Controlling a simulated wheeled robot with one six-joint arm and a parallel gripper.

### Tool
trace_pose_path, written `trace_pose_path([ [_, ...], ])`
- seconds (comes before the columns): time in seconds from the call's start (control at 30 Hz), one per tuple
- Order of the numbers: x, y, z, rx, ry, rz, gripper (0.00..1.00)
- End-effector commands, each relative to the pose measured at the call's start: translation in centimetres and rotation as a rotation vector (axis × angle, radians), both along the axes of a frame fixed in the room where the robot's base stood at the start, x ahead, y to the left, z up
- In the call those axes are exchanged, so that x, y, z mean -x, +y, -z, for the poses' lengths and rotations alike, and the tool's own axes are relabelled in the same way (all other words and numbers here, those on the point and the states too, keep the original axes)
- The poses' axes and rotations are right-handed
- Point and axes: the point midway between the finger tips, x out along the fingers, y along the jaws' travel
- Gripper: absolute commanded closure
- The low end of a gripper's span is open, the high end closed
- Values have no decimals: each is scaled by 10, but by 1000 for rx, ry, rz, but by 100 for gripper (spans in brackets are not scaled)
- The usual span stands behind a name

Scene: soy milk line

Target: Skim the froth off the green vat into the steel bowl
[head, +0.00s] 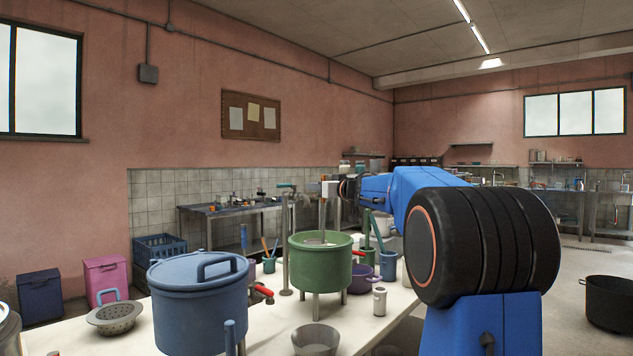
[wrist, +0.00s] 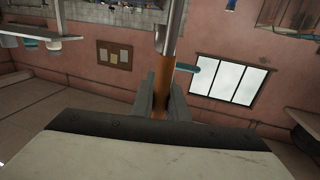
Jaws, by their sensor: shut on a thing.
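The green vat (head: 320,270) stands on legs on the pale table, open at the top. A little of its pale inside shows, but I cannot make out the froth clearly. My gripper (head: 329,190) is above the vat, shut on the handle of a long tool. In the wrist view my gripper (wrist: 160,98) clasps the tool's orange-brown handle (wrist: 160,76), with a steel shaft (wrist: 170,30) beyond it. In the head view the upright shaft (head: 323,218) reaches down into the vat; its lower end is hidden. A grey steel bowl (head: 316,341) sits in front of the vat.
A blue lidded vat (head: 200,310) stands left of the green one, with a red-handled tap (head: 263,291) between. A colander (head: 114,317) sits far left. A purple pot (head: 361,279), blue cup (head: 388,266) and small jar (head: 380,301) stand right of the green vat.

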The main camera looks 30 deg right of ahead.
Motion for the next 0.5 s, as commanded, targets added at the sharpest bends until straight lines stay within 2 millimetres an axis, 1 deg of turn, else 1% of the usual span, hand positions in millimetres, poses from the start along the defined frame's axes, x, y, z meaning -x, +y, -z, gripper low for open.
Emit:
trace_pose_path([
  [0.3, 0, 0, 25, -1, 1, 0, 100],
  [0.5, 0, 0, 37, 0, 0, 0, 100],
])
